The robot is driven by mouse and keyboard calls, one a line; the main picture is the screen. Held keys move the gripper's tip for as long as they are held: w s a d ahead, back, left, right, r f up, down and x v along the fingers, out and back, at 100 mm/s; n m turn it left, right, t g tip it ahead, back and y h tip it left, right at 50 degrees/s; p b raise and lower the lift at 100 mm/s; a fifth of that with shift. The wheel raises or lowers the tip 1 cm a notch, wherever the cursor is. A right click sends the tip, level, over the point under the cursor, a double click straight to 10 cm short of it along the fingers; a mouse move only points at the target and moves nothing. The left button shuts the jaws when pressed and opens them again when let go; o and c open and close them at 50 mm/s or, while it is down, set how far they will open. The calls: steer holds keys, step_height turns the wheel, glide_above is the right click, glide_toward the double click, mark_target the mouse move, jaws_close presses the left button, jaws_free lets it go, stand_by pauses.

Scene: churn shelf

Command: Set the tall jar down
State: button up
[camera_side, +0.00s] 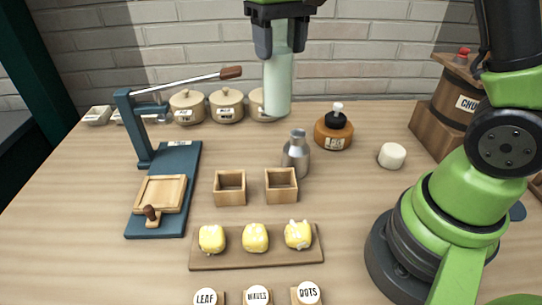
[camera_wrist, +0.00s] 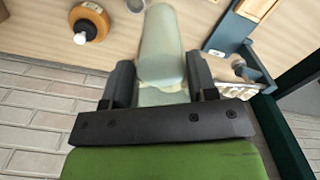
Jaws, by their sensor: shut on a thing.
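The tall jar (camera_side: 279,85) is pale green and looks like frosted glass. My gripper (camera_side: 280,45) is shut on its upper part and holds it upright, in front of the brick wall in the side view. The jar's lower end shows below the fingers and appears clear of the table, overlapping one lidded pot in the picture. In the wrist view the jar (camera_wrist: 160,45) sits between the two fingers of my gripper (camera_wrist: 158,80).
Several lidded pots (camera_side: 226,106) stand at the back. A metal bottle (camera_side: 296,155), a brown round bottle (camera_side: 333,132) and a white cylinder (camera_side: 391,156) stand on the table (camera_side: 350,200). A blue lever press (camera_side: 165,190) is left, a wooden churn (camera_side: 455,100) right. Two open wooden boxes (camera_side: 230,188) sit mid-table.

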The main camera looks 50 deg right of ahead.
steer(key=s+d+f+n, duration=0.2)
steer(key=s+d+n, duration=0.1)
steer(key=d, duration=0.3)
steer(key=shift+d+f, duration=0.25)
steer(key=shift+f, duration=0.1)
steer(key=s+d+f+n, duration=0.3)
steer(key=s+d+n, duration=0.1)
steer(key=s, duration=0.2)
step_height(320, 180, down, 11)
steer(key=shift+s+r+n, duration=0.2)
steer(key=shift+s+n, duration=0.2)
steer(key=shift+d, duration=0.1)
